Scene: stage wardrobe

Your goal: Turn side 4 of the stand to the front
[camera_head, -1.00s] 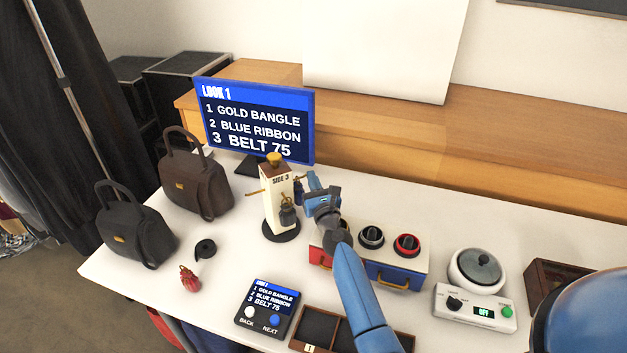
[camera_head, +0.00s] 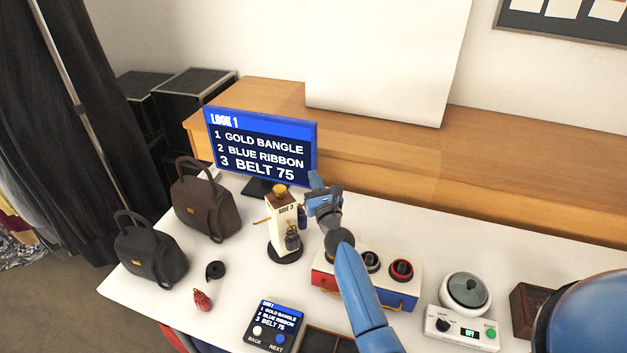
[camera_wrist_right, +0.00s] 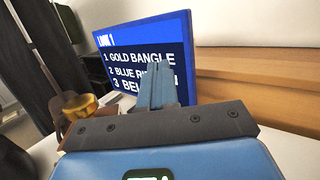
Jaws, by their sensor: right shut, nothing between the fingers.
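The stand (camera_head: 284,226) is a cream upright post with a gold knob (camera_head: 279,189) on top and a dark round base. Its front face reads "SIDE 3". Small dark items hang from its pegs. My right gripper (camera_head: 317,182) is shut and empty, just right of the stand's top and a little higher, apart from it. In the right wrist view its shut fingers (camera_wrist_right: 158,85) point at the screen, with the gold knob (camera_wrist_right: 80,106) at the left. My left gripper is not in view.
The screen (camera_head: 262,145) stands behind the stand. Two dark handbags (camera_head: 203,205) sit at left. A drawer box with knobs (camera_head: 400,270) stands right of the stand, under my right arm. A button panel (camera_head: 273,323) lies in front.

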